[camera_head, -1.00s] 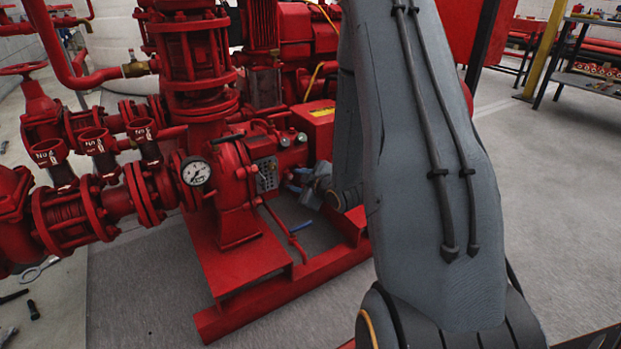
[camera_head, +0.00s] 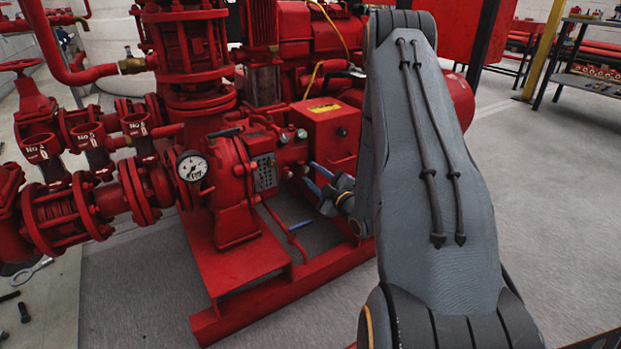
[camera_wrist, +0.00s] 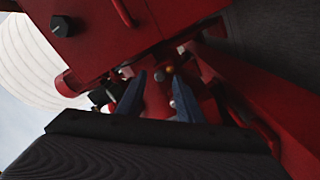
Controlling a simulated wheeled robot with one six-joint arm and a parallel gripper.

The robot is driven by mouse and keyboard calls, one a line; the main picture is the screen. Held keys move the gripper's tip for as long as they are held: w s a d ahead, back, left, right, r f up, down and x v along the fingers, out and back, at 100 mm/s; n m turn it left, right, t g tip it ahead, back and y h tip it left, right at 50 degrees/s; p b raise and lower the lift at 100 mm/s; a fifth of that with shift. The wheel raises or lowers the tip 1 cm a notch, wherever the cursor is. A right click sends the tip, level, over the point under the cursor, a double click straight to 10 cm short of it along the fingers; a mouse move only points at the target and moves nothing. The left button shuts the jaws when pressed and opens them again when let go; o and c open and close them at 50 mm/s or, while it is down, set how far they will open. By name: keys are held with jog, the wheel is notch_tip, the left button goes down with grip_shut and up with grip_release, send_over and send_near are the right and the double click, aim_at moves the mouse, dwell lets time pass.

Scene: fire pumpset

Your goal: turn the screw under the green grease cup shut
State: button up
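Two small round caps sit side by side on the red pump housing in the head view. The right one (camera_head: 302,134) looks grey-green and the left one (camera_head: 283,138) paler; I cannot tell for sure which is the green grease cup. The screw under it is too small to make out. My gripper (camera_head: 311,175) is below and slightly right of these caps, its blue fingers apart and pointing left toward the housing. In the wrist view my gripper (camera_wrist: 158,92) is open, with dark red pump parts and small pale and yellow knobs beyond the fingers. Nothing is held.
A red box with a yellow label (camera_head: 323,108) stands just above my gripper. A pressure gauge (camera_head: 192,166) and a panel of buttons (camera_head: 264,172) are to the left. The red base frame (camera_head: 290,290) runs below, with a blue-handled item (camera_head: 299,226) near it.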

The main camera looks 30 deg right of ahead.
jog(key=shift+w, duration=0.6)
grip_shut()
